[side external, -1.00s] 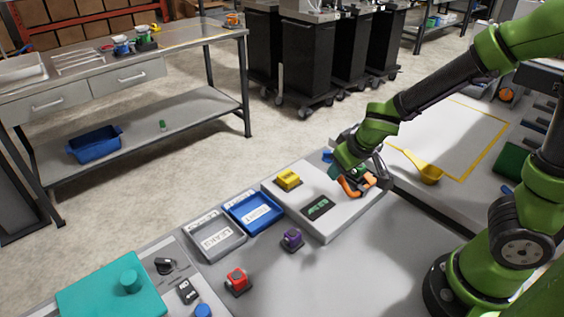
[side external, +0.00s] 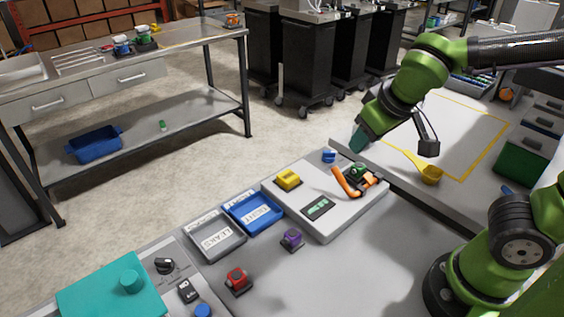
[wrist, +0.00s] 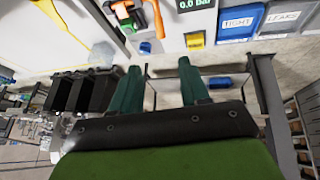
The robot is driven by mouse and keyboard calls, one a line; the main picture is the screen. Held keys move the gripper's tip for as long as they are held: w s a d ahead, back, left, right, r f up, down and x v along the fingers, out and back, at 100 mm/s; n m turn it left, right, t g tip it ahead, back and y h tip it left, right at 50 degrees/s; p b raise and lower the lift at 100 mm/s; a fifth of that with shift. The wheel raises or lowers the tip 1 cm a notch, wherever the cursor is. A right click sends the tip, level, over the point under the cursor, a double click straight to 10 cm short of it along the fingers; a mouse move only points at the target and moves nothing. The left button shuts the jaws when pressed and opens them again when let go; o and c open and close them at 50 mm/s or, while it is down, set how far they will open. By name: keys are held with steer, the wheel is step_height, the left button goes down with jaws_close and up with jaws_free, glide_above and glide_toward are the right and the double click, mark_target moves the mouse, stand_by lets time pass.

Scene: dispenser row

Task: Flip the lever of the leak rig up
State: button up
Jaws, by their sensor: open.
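The leak rig (side external: 335,215) is a light grey slab with an orange lever (side external: 345,184) near its far right corner. The lever's curved handle rises toward the upper left from beside a green and black fitting (side external: 357,171). Orange parts of the rig (wrist: 124,12) show at the top of the wrist view. The rig's display (side external: 318,207) reads "0.0 Bar" in the wrist view (wrist: 197,4). My gripper (side external: 357,143) is above and behind the rig, clear of the lever. In the wrist view its two teal fingers (wrist: 160,78) are apart with nothing between them.
A yellow block (side external: 288,180) and a blue knob (side external: 329,156) are on the rig. A blue tray (side external: 275,224) and a grey tray labelled LEAKS (side external: 240,243) stand to its left. Purple (side external: 291,239) and red (side external: 237,279) parts lie in front. A yellow scoop (side external: 430,174) lies right.

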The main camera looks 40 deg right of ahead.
steer(key=shift+f, duration=0.1)
steer(key=shift+c, duration=1.2)
steer(key=shift+w+d+f+g, duration=0.25)
steer(key=shift+w+f+g, duration=0.25)
steer(key=shift+w+f, duration=0.45)
steer(key=c, duration=0.5)
steer(key=w+m+g, duration=0.1)
steer(key=w, duration=0.2)
steer(key=w+d+f+m+g+h, duration=0.1)
steer(key=w, duration=0.2)
steer(key=w+d+m+g+h, duration=0.1)
steer(key=w, duration=0.3)
steer(key=shift+w+f+g, duration=0.1)
steer(key=shift+f+g, duration=0.2)
steer(key=shift+f, duration=0.1)
jaws_close()
steer(key=w+a+f+m+g+y, duration=0.2)
steer(key=w+a+m+g, duration=0.3)
steer(key=w, duration=0.3)
steer(key=shift+g, duration=0.3)
steer(key=x, duration=1)
steer(key=shift+s+d+f, duration=0.2)
steer(key=shift+d, duration=0.25)
steer(key=shift+s+d+r, duration=0.25)
steer(key=shift+s+d, duration=0.2)
steer(key=shift+s, duration=0.35)
steer(key=shift+s+d+r, duration=0.3)
steer(key=shift+s+d, duration=0.15)
steer(key=shift+s, duration=0.35)
